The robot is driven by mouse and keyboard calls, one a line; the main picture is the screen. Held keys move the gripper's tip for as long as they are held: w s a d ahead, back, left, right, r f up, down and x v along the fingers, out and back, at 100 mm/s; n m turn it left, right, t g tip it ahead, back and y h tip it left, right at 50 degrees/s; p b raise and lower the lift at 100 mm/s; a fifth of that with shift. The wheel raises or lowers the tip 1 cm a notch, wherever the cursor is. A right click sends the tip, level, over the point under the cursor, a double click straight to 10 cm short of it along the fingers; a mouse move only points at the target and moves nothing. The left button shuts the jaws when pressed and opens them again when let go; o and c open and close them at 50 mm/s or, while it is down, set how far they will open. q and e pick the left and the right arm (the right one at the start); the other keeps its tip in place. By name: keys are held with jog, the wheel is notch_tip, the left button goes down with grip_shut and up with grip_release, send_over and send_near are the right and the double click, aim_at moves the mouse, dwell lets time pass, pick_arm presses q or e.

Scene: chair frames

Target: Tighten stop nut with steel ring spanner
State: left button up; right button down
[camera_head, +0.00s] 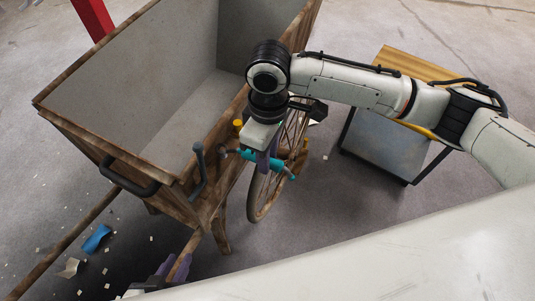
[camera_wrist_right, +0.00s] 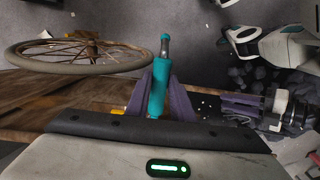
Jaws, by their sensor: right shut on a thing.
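My right gripper (camera_head: 266,160) is shut on a teal-handled tool (camera_head: 281,170) beside the wooden cart, near its wheel. In the right wrist view the tool (camera_wrist_right: 158,88) stands between the purple fingers, with a grey metal neck and a teal tip at its far end. No ring end shows clearly, so I cannot tell if it is the ring spanner. A small yellow part (camera_head: 238,124) sits on the cart's side by the gripper. I cannot make out the stop nut. My left gripper (camera_head: 172,270) is low at the bottom edge; its purple fingers are partly hidden.
The wooden cart (camera_head: 150,180) has a spoked wheel (camera_head: 254,203) and dark handles. A wood-topped table (camera_head: 398,62) stands at the right, behind my right arm. A blue scrap (camera_head: 96,239) and other debris lie on the floor at the left.

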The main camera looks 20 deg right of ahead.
jog(key=shift+f, duration=0.2)
jog(key=shift+f, duration=0.75)
